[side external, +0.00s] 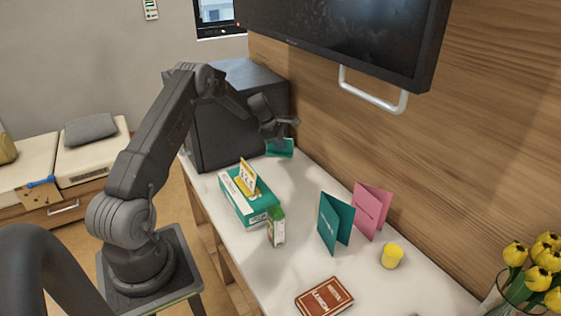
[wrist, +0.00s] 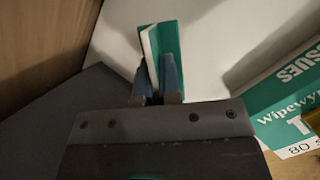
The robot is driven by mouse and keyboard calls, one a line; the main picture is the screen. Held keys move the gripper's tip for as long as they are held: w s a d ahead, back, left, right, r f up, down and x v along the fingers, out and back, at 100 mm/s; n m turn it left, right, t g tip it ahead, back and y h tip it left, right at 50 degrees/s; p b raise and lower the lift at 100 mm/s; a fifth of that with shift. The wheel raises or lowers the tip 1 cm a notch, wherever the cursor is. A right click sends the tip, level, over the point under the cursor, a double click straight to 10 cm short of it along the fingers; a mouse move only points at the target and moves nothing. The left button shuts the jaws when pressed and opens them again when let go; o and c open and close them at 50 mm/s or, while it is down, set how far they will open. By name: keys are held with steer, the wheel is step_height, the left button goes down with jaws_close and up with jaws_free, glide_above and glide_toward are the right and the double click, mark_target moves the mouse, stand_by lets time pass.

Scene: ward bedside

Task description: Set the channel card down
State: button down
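A small green card with a white edge, which I take to be the channel card (side external: 280,148), is at my gripper (side external: 282,132), low by the back wall and beside the dark cabinet. In the wrist view the card (wrist: 168,44) stands up between the two fingers of my gripper (wrist: 157,70), which look shut on its lower part. Its printed face cannot be read. I cannot tell whether its lower edge touches the white top (side external: 296,268).
A green and white tissue box (side external: 246,206) bears a yellow and white card (side external: 247,178). A small green and white carton (side external: 276,228) stands beside it. The dark cabinet (side external: 226,125) is close by.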

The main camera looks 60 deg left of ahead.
mark_target(278, 153)
steer(key=shift+f, duration=3)
steer(key=shift+f, duration=0.1)
steer(key=c, duration=1.3)
jaws_free()
